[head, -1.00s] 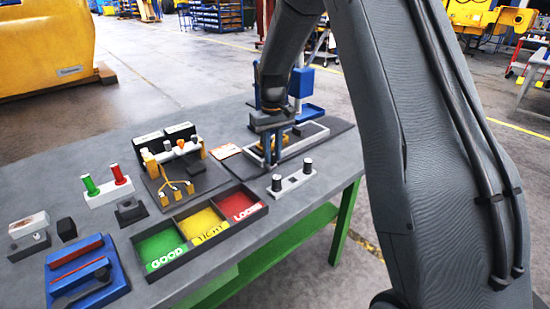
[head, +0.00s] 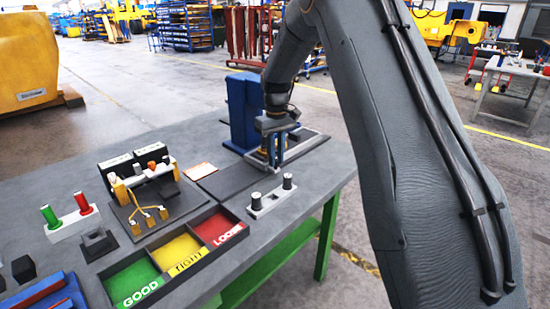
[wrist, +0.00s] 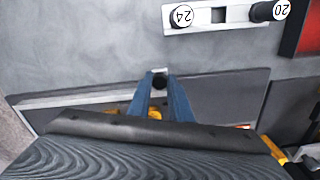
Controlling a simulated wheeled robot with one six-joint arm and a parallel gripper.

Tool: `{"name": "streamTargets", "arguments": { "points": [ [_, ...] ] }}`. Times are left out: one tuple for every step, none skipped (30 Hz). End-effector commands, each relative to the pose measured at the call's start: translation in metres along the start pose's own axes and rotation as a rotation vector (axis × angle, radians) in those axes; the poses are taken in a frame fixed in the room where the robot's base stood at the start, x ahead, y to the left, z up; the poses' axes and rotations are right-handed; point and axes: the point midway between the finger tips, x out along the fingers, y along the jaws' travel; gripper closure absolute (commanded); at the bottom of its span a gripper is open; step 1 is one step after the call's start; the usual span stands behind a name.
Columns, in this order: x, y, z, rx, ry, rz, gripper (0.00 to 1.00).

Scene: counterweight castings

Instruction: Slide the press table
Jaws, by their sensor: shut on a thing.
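The blue press (head: 243,110) stands on a dark base plate (head: 222,183) at the far side of the bench in the head view. My gripper (head: 275,157) is low over the right part of this plate, right of the press column. In the wrist view its blue fingers (wrist: 160,90) are shut on a small black knob (wrist: 159,82) with a pale bracket beside it. A yellow part (wrist: 155,114) shows between the fingers. The press table's dark plate (wrist: 215,100) with a light edge lies under the fingers. My gripper and arm hide much of the table.
A white bar with two black plugs (head: 271,195) stands close in front of the plate. A three-part tray (head: 190,284) in green, yellow and red lies left of it. A fixture with yellow prongs (head: 146,215) and red and green plugs (head: 68,217) are farther left.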

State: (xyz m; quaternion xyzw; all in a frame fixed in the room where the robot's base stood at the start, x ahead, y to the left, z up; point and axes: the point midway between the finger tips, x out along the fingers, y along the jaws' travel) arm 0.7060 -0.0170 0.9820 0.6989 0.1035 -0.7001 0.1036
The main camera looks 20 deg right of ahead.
Motion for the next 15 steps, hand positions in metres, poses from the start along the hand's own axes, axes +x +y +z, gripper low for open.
{"name": "streamTargets", "arguments": {
  "points": [
    [-0.0014, 0.0001, -0.0018, 0.001, 0.006, 0.001, 1.0],
    [-0.0015, 0.0002, -0.0018, 0.001, 0.006, 0.001, 1.0],
    [-0.0015, 0.0002, -0.0018, 0.001, 0.006, 0.001, 1.0],
    [-0.0015, 0.0003, -0.0018, 0.001, 0.006, 0.001, 0.79],
    [-0.0015, 0.0003, -0.0017, 0.002, 0.006, 0.001, 0.74],
    [-0.0015, 0.0003, -0.0016, 0.002, 0.006, 0.001, 0.67],
    [-0.0014, 0.0004, -0.0014, 0.002, 0.005, 0.001, 0.63],
    [-0.0012, 0.0004, -0.0013, 0.002, 0.005, 0.001, 0.63],
    [-0.0011, 0.0005, -0.0011, 0.002, 0.004, 0.001, 0.63],
    [-0.001, 0.0006, -0.0009, 0.002, 0.004, 0.001, 0.63],
    [-0.0009, 0.0007, -0.0008, 0.002, 0.004, 0.001, 0.63],
    [-0.0008, 0.0007, -0.0007, 0.002, 0.003, 0.0, 0.63],
    [-0.0007, 0.0008, -0.0006, 0.002, 0.003, 0.0, 0.63],
    [-0.0007, 0.0008, -0.0006, 0.002, 0.003, 0.0, 0.63],
    [-0.001, 0.0009, -0.0005, 0.002, 0.003, 0.0, 0.63]
  ]
}}
